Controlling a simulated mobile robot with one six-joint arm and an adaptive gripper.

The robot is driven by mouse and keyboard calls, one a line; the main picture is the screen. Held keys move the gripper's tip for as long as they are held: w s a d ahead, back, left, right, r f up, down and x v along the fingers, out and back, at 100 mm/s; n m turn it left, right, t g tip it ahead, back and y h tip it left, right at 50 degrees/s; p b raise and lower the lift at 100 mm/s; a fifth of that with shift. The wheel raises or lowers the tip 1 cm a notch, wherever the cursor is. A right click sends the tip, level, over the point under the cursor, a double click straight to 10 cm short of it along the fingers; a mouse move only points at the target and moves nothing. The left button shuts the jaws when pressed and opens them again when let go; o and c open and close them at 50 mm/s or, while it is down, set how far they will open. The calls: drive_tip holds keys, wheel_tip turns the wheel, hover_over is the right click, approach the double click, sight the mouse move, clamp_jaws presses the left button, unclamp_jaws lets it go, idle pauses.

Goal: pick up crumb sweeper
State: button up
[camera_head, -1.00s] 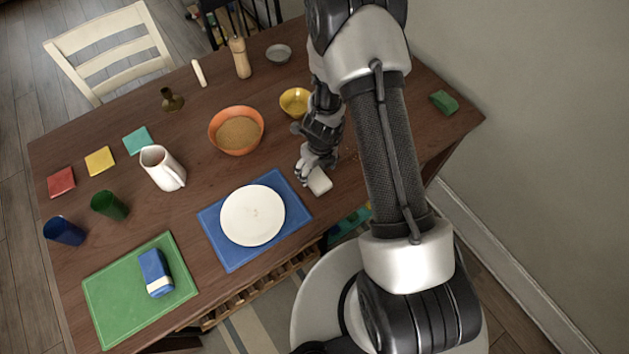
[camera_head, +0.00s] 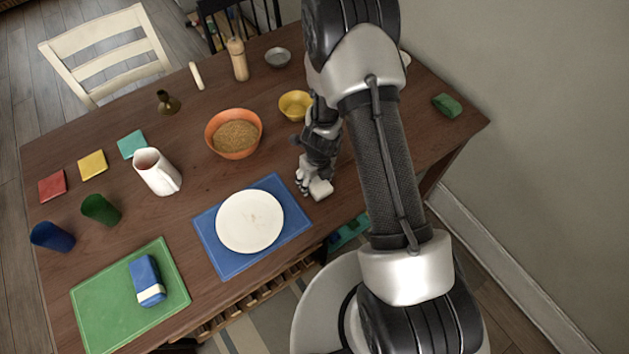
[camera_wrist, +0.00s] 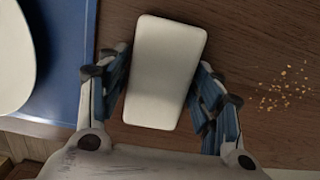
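The crumb sweeper appears to be the white rounded block (camera_head: 321,190) on the table, just right of the blue placemat. In the wrist view the white block (camera_wrist: 165,72) lies lengthwise between my two fingers, turned slightly. My gripper (camera_head: 312,184) is down at the block in the head view, and in the wrist view my gripper (camera_wrist: 160,80) has one finger along each long side. The fingers are at or very near the block's edges. I cannot tell whether they press on it. The block appears to rest on the table.
A white plate (camera_head: 250,221) on a blue placemat (camera_head: 223,260) is close on the left. Crumbs (camera_wrist: 288,86) lie right of my gripper in the wrist view. A yellow bowl (camera_head: 296,104) and an orange bowl (camera_head: 233,152) stand behind. A green block (camera_head: 447,105) lies at the right end.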

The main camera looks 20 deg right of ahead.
drive_tip(key=c, duration=0.8)
drive_tip(key=shift+o, duration=0.2)
wheel_tip(320, 180, up, 20)
drive_tip(key=p, duration=1.9)
